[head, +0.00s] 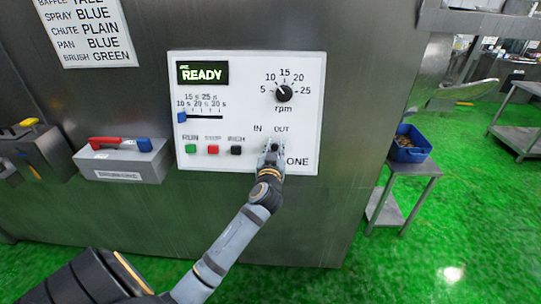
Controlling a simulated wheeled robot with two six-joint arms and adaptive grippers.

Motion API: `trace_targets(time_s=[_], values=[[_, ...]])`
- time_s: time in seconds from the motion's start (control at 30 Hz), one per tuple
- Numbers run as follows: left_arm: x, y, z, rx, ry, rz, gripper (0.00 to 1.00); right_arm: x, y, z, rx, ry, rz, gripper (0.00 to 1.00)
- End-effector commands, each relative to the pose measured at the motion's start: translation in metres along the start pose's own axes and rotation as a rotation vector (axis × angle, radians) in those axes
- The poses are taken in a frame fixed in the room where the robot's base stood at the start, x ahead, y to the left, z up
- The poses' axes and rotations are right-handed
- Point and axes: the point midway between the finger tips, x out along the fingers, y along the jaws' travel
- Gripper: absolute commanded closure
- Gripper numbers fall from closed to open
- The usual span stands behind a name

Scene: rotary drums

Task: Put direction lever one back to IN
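Direction lever one is on the white control panel (222,120), below the IN and OUT labels and left of the word ONE. My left gripper (272,152) is right at the lever and covers most of it, so I cannot tell which way the lever points or whether the fingers touch it. The fingers are too small here to tell if they are open or shut. My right gripper is not in view.
The panel has a READY display (203,73), a blue-handled slider (182,117), an rpm knob (284,93) and green, red and black buttons. A grey box (122,165) stands at left. A blue bin (408,153) sits on a side table at right.

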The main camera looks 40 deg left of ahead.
Motion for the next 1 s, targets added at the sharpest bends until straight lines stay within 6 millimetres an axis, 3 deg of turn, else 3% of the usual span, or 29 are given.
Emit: trace_targets(time_s=[1.0], values=[[-0.002,-0.034,0.004,0.003,-0.006,-0.002,0.95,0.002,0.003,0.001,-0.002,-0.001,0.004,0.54]])
